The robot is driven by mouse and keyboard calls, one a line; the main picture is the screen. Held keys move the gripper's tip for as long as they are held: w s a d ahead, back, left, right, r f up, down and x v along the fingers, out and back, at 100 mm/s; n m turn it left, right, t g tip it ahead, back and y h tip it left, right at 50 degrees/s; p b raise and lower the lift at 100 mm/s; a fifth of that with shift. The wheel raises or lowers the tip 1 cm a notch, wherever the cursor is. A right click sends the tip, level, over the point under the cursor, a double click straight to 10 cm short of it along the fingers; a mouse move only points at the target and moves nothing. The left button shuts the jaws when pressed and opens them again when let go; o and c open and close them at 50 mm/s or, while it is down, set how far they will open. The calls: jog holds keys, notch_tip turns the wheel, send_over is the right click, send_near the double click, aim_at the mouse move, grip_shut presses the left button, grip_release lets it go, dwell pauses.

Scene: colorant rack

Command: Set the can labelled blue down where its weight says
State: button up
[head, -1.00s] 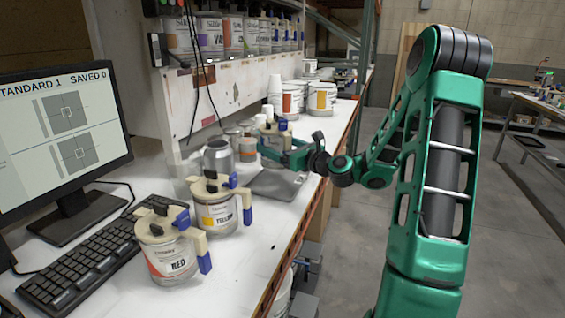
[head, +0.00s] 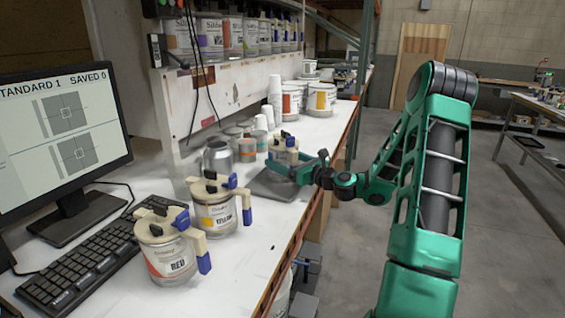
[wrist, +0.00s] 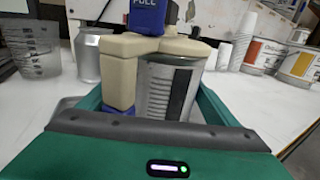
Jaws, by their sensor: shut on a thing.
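My gripper (head: 285,168) is shut on a lidded can (head: 284,147) with a beige handle and blue tabs. In the wrist view the can (wrist: 170,85) stands upright between the fingers (wrist: 152,108); its colour name cannot be read. The can is at the far part of a flat grey scale plate (head: 268,188). The gripper hides the can's base, so I cannot tell whether it touches the plate. Two similar cans stand nearer on the bench, labelled yellow (head: 216,212) and red (head: 170,255).
A bare metal can (head: 217,158) and a clear cup stand left of the plate, with small jars (head: 245,150) behind. White cups (head: 275,98) and large cans (head: 321,99) stand farther back. A monitor (head: 60,140) and keyboard (head: 80,265) are at left.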

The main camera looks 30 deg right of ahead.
jog(key=o, duration=1.4)
jog(key=shift+f, duration=0.1)
jog(key=shift+o, duration=0.2)
jog(key=v, duration=1.2)
jog(key=shift+s, duration=0.1)
